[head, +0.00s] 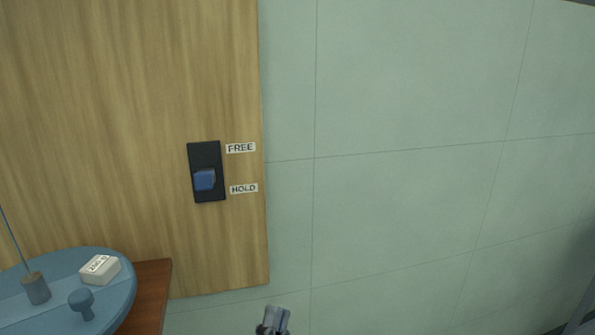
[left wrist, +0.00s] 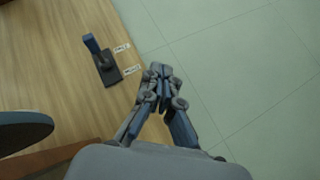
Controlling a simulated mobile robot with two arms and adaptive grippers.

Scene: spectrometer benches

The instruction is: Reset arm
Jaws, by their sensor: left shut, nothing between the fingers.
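My left gripper (head: 273,320) shows at the bottom edge of the head view, below and to the right of the wooden panel. It also shows in the left wrist view (left wrist: 160,70), with its fingers together and nothing between them. On the panel is a black switch plate (head: 206,171) with a blue rocker or lever (head: 204,180) in its lower half, beside the HOLD label (head: 244,188). The FREE label (head: 241,148) is above. The switch also shows in the left wrist view (left wrist: 107,70), with its blue lever standing out. The gripper is apart from it. My right gripper is not in view.
A blue round table (head: 125,300) at lower left carries a white labelled block (head: 100,270), a blue knob (head: 81,301) and a grey cylinder with a thin rod (head: 36,288). A brown wooden edge (head: 150,290) is beside it.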

